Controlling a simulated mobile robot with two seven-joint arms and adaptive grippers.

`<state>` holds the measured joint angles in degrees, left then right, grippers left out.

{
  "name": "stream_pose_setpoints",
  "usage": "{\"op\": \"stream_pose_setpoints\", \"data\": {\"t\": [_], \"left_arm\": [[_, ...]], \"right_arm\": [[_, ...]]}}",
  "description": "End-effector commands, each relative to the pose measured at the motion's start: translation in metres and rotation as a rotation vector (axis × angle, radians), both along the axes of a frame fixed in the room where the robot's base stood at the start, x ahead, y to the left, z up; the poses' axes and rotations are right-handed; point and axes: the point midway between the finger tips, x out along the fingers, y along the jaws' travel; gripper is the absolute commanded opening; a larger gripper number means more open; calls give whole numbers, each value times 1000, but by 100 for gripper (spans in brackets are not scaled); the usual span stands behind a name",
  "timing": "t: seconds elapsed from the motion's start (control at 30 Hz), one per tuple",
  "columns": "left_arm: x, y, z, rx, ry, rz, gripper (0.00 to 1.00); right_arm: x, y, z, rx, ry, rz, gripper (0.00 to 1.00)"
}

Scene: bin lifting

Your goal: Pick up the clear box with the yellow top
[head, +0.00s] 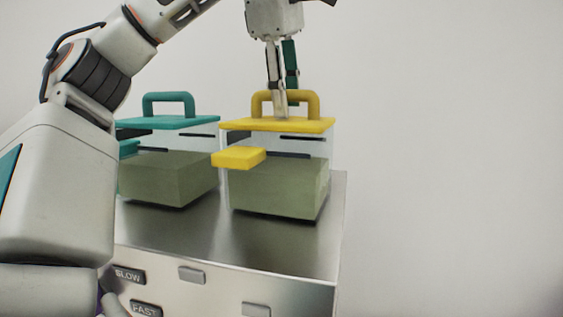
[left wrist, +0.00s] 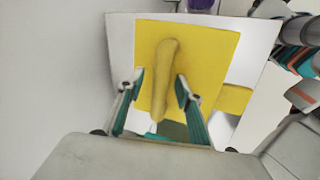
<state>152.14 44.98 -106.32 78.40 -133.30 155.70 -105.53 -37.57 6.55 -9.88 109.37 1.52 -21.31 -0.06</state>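The clear box with the yellow top (head: 278,185) stands on a metal counter, with greenish-grey contents in its lower part. Its yellow lid (head: 305,125) has an arched handle (head: 313,103) and a yellow tab at the front. My left gripper (head: 285,107) points down at the handle from above. In the left wrist view the lid (left wrist: 215,45) lies below, and the gripper's fingers (left wrist: 160,80) are apart, one on each side of the handle (left wrist: 163,75). A gap shows between the fingers and the handle. My right gripper shows in neither view.
A similar clear box with a teal lid (head: 170,122) stands just left of the yellow-topped one, partly hidden by my arm. The metal counter (head: 270,250) has SLOW and FAST buttons on its front. Its right edge is close to the yellow-topped box. A plain wall is behind.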

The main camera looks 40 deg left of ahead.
Motion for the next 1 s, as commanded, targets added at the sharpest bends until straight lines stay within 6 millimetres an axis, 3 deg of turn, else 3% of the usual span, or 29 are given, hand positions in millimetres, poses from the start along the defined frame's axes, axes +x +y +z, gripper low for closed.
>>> {"op": "stream_pose_setpoints", "data": {"t": [0.17, 0.3, 0.33, 0.83, 1.0], "left_arm": [[0, 0, 0, 0, 0, 0, 35], [0, 0, 0, 0, 0, 0, 2], [0, 0, 0, 0, 0, 0, 0], [0, 0, 2, 1, -3, -1, 0], [0, -1, 12, 2, -4, -2, 0]], "right_arm": [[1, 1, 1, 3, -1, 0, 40], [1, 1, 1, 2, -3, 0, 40], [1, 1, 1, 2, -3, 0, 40], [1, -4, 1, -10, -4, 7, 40], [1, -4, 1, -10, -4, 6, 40]]}}
